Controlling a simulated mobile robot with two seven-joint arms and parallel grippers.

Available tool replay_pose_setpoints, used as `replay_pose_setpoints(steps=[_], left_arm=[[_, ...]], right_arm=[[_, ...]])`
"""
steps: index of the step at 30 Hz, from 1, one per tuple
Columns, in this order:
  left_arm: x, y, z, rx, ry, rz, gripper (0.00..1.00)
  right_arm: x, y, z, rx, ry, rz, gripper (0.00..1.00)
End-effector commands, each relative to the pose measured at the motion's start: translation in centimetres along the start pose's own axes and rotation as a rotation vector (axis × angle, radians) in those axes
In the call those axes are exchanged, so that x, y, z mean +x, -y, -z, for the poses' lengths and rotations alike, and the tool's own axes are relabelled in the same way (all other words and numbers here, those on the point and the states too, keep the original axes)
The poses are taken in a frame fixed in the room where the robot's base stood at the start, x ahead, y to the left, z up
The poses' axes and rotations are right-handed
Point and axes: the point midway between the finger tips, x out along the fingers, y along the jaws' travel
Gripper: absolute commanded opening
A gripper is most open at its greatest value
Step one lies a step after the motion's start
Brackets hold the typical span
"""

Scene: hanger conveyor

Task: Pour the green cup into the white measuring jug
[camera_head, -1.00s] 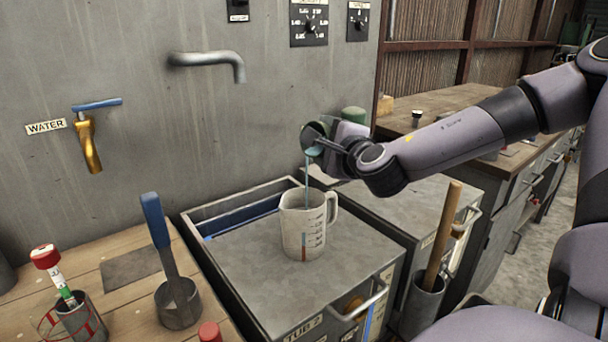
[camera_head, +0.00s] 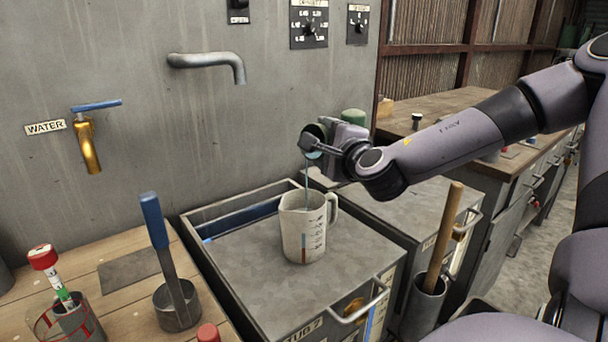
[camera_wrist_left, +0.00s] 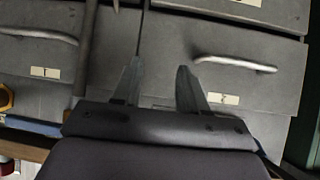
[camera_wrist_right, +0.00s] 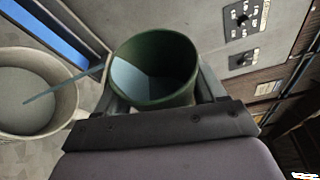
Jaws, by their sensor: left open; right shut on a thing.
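The white measuring jug (camera_head: 303,228) stands upright on the grey lid of a tub, with its handle to the right and markings on its side. My right gripper (camera_head: 318,148) is above the jug and shut on the green cup (camera_head: 315,131), which is tilted. A thin bluish stream (camera_head: 307,182) runs from the cup down into the jug's mouth. In the right wrist view the green cup (camera_wrist_right: 155,68) holds pale blue liquid, and the jug (camera_wrist_right: 38,92) is at left with the stream reaching over it. My left gripper (camera_wrist_left: 158,88) is open and empty, facing grey drawer fronts.
A wooden bench (camera_head: 110,250) at left holds a blue-handled tool in a metal cup (camera_head: 177,306) and a red-capped tube in a holder. A grey spout (camera_head: 212,62) and brass tap (camera_head: 88,145) are on the wall. A wooden handle (camera_head: 444,235) rises at right.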

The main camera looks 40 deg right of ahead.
Motion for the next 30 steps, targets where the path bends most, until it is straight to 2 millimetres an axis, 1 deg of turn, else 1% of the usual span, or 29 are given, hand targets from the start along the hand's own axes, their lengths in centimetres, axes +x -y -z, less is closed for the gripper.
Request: replay_pose_setpoints(steps=[6, 19, 30], left_arm=[[0.5, 0.0, -0.7, 0.000, 0.000, 0.000, 0.43], [0.5, 0.0, -0.7, 0.000, 0.000, 0.000, 0.43], [1.1, 0.0, -1.6, 0.000, 0.000, 0.000, 0.43]], right_arm=[[0.0, -0.3, -0.1, -0.046, 0.000, 0.019, 0.33], [0.0, -0.2, -0.1, -0.058, 0.000, 0.024, 0.33], [-0.1, -0.5, -0.1, -0.115, -0.001, 0.048, 0.33]])
